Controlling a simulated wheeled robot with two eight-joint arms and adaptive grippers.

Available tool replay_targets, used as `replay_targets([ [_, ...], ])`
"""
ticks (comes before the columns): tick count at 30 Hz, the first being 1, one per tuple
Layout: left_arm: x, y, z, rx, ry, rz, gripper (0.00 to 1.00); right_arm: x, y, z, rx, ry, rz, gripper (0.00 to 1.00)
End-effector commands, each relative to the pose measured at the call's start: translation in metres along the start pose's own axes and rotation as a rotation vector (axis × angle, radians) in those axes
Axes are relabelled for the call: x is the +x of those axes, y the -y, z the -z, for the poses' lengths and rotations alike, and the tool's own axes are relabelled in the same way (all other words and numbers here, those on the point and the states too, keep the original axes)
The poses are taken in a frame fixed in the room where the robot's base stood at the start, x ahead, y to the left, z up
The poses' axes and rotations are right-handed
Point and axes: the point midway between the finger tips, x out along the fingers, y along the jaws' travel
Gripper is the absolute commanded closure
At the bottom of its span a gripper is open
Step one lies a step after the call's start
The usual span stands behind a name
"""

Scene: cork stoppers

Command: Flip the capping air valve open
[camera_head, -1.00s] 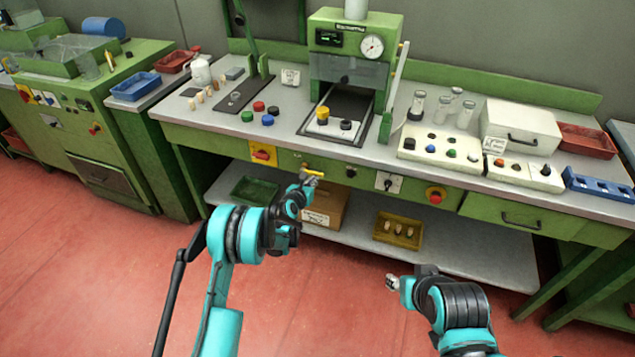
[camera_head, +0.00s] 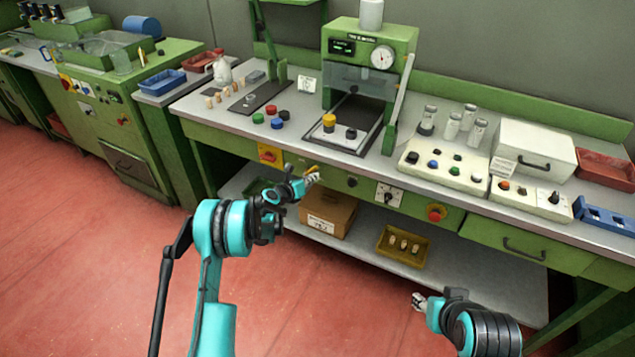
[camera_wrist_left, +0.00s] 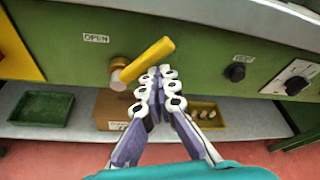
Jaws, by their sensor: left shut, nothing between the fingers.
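The capping air valve has a yellow lever (camera_wrist_left: 148,62) on a brass stem (camera_wrist_left: 118,68) on the green front panel. In the left wrist view the lever slants up to the right, away from the OPEN label (camera_wrist_left: 96,38) at upper left. My left gripper (camera_wrist_left: 160,78) is shut and empty, its fingertips just below and right of the lever; I cannot tell whether they touch. In the head view the left gripper (camera_head: 313,175) covers most of the valve. My right gripper (camera_head: 418,301) is low at right, away from the bench; its jaw state is unclear.
Right of the valve are a black knob (camera_wrist_left: 235,72) and a white switch plate (camera_wrist_left: 294,80). A red emergency button (camera_head: 437,212) sits further right. The shelf below holds a cardboard box (camera_head: 328,213) and a tray of corks (camera_head: 402,246).

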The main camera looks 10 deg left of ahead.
Motion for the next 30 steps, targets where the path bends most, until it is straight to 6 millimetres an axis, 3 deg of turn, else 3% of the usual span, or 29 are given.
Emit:
replay_targets([
  [10,-0.006,-0.007,-0.017,0.001,0.0,-0.001,1.0,0.0,0.0,0.0,0.0,0.0,0.0,0.6],
  [30,-0.01,0.0,-0.03,0.001,0.0,0.0,1.0,-0.005,0.0,0.004,0.0,0.0,0.0,0.6],
])
